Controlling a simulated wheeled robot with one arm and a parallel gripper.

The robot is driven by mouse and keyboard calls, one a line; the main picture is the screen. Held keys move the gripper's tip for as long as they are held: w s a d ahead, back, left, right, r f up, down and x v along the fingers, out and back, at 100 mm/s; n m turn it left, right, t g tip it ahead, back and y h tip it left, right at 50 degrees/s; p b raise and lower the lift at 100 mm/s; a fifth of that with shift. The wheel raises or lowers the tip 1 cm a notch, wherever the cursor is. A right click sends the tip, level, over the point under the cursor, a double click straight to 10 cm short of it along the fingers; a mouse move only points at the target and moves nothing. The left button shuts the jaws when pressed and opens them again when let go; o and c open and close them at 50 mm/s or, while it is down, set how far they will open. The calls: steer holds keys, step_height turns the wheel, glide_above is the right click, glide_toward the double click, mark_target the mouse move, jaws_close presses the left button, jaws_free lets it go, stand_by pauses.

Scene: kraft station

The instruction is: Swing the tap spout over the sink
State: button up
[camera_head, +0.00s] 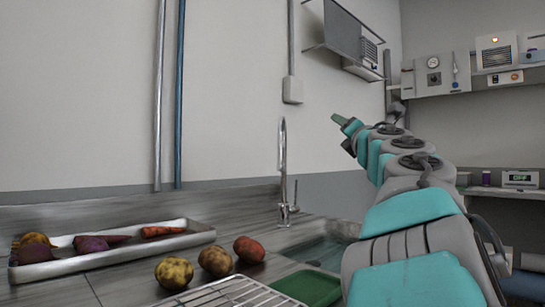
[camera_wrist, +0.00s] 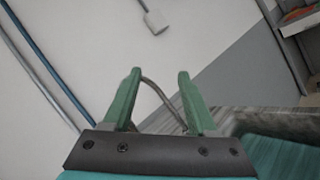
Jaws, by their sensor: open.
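The chrome tap (camera_head: 283,180) stands upright on the counter behind the sink. It has a tall, thin gooseneck spout, seen nearly edge-on, and a small lever at its base. The sink (camera_head: 318,252) is a sunken basin in front of the tap, partly hidden by my arm. My gripper (camera_head: 338,119) has green fingers and is up in the air to the right of the spout's top. In the wrist view, my gripper (camera_wrist: 160,72) is open, and the curved spout (camera_wrist: 152,88) shows between the two fingers. I cannot tell whether it touches either finger.
A metal tray (camera_head: 115,252) of vegetables lies on the left counter. Several potatoes (camera_head: 214,262) lie in front, near a wire rack (camera_head: 232,292) and a green board (camera_head: 308,287). Pipes (camera_head: 178,95) run up the back wall. A wall unit (camera_head: 350,42) hangs above.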

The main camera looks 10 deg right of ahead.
mark_target(284, 153)
steer(key=w+a+f+n+g+y, duration=0.1)
steer(key=a+f+n+y, duration=0.1)
steer(key=a+n, duration=0.2)
steer(key=w+a+f+n+g+y, duration=0.2)
steer(key=a+n+y, duration=0.1)
steer(key=a+n, duration=0.1)
steer(key=w+a+f+n+g+y, duration=0.2)
steer(key=a+n+y, duration=0.1)
steer(key=a+n, duration=0.1)
steer(key=shift+w+f+n, duration=0.1)
steer(key=shift+w+n, duration=0.1)
steer(key=shift+n, duration=0.4)
steer(key=shift+w+a+f, duration=0.1)
steer(key=shift+w+f, duration=0.05)
steer(key=shift+w, duration=0.15)
steer(key=p+x, duration=0.2)
steer(key=x, duration=0.3)
steer(key=shift+w+r, duration=0.1)
steer(key=shift+r, duration=0.1)
steer(key=shift+p+x, duration=0.5)
steer(key=shift+x, duration=0.45)
steer(key=shift+f, duration=0.1)
jaws_close()
